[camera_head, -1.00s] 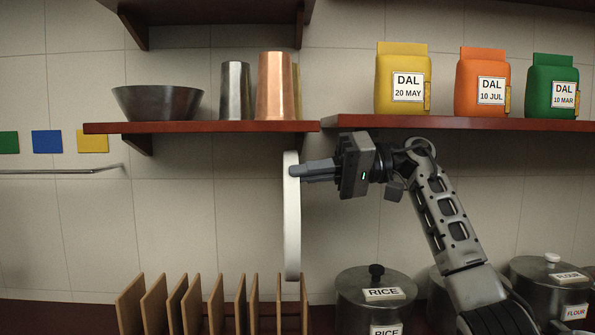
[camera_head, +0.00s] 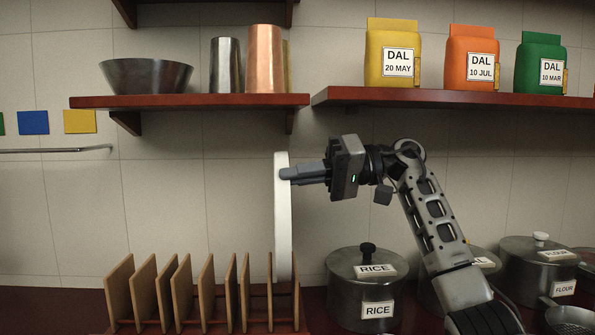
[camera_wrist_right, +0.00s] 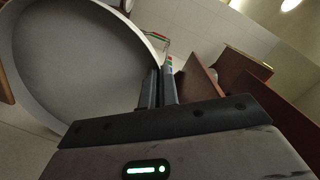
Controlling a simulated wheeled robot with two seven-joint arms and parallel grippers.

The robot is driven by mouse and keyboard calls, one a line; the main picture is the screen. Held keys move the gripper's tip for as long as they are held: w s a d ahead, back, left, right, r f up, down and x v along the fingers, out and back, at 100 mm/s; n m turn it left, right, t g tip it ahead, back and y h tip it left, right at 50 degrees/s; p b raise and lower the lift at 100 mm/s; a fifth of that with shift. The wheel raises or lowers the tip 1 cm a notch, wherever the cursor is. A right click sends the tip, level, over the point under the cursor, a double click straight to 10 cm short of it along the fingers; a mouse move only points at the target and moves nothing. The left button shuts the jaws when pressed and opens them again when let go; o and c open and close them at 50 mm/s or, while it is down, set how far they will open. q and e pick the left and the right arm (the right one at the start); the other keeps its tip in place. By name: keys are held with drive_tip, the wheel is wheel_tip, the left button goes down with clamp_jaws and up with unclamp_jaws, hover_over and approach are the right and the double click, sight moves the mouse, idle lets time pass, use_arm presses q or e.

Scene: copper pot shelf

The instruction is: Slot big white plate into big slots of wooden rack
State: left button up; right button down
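The big white plate (camera_head: 283,225) stands upright, nearly edge-on, in the head view. My right gripper (camera_head: 286,173) is shut on its upper rim. The wrist view shows the plate's broad face (camera_wrist_right: 75,60) left of the right gripper's fingers (camera_wrist_right: 162,75). The wooden rack (camera_head: 157,290) stands below the shelf, with several upright dividers and gaps of differing width. The plate's lower edge overlaps the rack's right end, at the wide gap between the last two dividers, below their tops. I cannot tell whether it touches the rack. My left gripper is not in view.
A steel pot labelled rice (camera_head: 352,290) stands close right of the rack. The left shelf (camera_head: 190,101) holds a bowl (camera_head: 146,76), a steel cup (camera_head: 226,65) and a copper cup (camera_head: 265,60). The right shelf (camera_head: 450,97) holds three dal packs above my right arm.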

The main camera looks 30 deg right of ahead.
use_arm(q)
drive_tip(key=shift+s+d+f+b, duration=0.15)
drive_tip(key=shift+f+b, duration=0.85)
drive_tip(key=shift+b, duration=1)
use_arm(e)
wheel_tip(320, 180, down, 8)
drive_tip(key=shift+r, duration=0.2)
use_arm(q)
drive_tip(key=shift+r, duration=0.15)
use_arm(e)
drive_tip(key=c, duration=1.6)
unclamp_jaws()
drive_tip(key=shift+f, duration=0.1)
drive_tip(key=shift+c, duration=0.4)
